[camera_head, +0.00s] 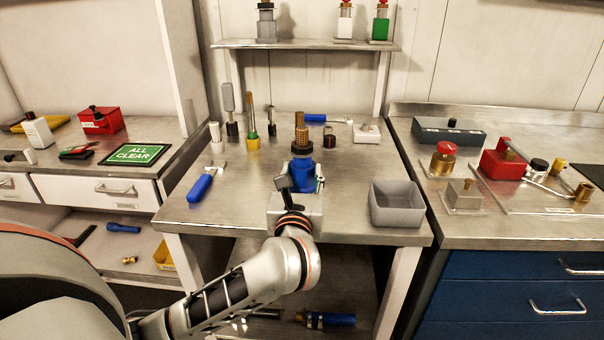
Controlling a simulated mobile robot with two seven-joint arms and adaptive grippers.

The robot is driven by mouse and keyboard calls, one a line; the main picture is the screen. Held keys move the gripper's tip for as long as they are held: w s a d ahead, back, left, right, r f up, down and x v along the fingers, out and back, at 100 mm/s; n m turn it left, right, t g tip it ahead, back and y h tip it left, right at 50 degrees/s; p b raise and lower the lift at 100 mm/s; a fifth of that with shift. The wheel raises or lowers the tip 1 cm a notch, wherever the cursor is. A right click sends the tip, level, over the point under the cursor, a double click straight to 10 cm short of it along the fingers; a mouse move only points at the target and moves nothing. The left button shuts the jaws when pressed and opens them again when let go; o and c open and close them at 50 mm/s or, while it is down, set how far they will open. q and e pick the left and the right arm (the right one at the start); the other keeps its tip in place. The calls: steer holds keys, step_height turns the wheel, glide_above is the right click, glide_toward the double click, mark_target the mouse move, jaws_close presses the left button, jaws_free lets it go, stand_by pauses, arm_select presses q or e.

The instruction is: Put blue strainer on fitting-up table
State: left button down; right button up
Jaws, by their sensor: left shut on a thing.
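The blue strainer (302,170) shows in the head view near the middle of the steel table that I take as the fitting-up table (345,222). It has a blue body below and a dark neck with a brass-coloured top, and looks upright. My left gripper (303,187) is shut on its blue body from the near side. The gripper and wrist hide the strainer's lower end, so I cannot tell whether it touches the tabletop. My right gripper is not in view.
A grey bin (397,222) stands right of my left wrist. A blue-handled tool (200,187) lies at the left. Several upright tools and brushes stand behind, below a raised shelf (310,44). Bare tabletop shows left of the wrist and between strainer and bin.

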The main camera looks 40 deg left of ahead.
arm_select(q)
steer(key=c, duration=1.3)
jaws_free()
steer(key=shift+o, duration=0.2)
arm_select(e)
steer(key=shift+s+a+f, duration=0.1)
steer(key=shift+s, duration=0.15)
